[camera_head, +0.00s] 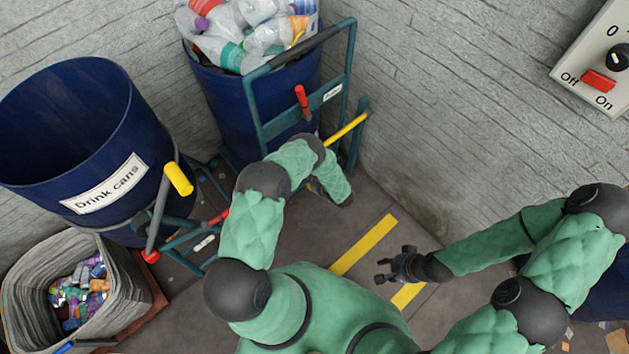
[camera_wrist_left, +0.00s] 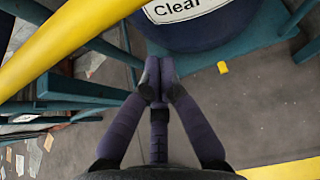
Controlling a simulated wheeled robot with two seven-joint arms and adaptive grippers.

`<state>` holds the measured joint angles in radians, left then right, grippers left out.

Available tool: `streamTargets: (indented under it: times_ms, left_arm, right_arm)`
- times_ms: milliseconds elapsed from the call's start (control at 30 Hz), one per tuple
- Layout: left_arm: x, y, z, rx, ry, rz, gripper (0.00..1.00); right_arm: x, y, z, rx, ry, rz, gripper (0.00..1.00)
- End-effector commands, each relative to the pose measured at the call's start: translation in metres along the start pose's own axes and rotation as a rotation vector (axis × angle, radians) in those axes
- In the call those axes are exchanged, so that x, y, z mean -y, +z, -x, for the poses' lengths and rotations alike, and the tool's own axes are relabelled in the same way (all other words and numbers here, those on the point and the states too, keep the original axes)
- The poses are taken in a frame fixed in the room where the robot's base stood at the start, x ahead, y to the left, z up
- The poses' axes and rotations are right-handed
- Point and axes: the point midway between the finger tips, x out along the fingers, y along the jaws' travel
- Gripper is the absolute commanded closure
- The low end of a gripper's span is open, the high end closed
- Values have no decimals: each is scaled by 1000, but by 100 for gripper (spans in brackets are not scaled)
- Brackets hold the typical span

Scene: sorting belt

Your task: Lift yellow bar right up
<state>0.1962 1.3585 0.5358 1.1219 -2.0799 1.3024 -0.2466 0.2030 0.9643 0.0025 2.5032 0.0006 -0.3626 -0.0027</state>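The yellow bar (camera_head: 347,130) slopes up to the right on the teal cart frame at the blue bin of bottles, in the head view. In the left wrist view the yellow bar (camera_wrist_left: 70,38) crosses the upper left, close to the camera. My left gripper (camera_wrist_left: 158,66) has its fingertips together with nothing seen between them, right of and apart from the bar in that picture. In the head view my left forearm hides its fingers, just below the bar. My right gripper (camera_head: 383,271) is open and empty, low over the floor beside the yellow floor stripe.
The blue bottle bin (camera_head: 228,105) stands inside the cart frame (camera_head: 262,108), which has a red handle (camera_head: 301,97). A blue drink cans bin (camera_head: 75,125) and a grey basket (camera_head: 35,290) are at left. A switch panel (camera_head: 598,65) is on the right wall.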

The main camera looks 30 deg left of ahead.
Motion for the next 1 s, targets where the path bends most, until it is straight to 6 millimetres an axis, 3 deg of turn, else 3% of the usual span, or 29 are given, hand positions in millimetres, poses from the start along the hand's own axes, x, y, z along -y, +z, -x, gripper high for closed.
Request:
streamTargets:
  times_ms: [33,233,767,1000]
  left_arm:
    - [3,12,6,3,-5,1,100]
    - [2,30,13,1,-5,0,100]
    - [2,36,16,1,-3,-2,100]
    - [2,54,26,2,20,-41,100]
  right_arm:
    - [1,0,2,0,0,0,60]
    - [2,0,4,-1,0,0,60]
    - [2,0,4,0,0,0,60]
    - [4,0,10,0,0,0,60]
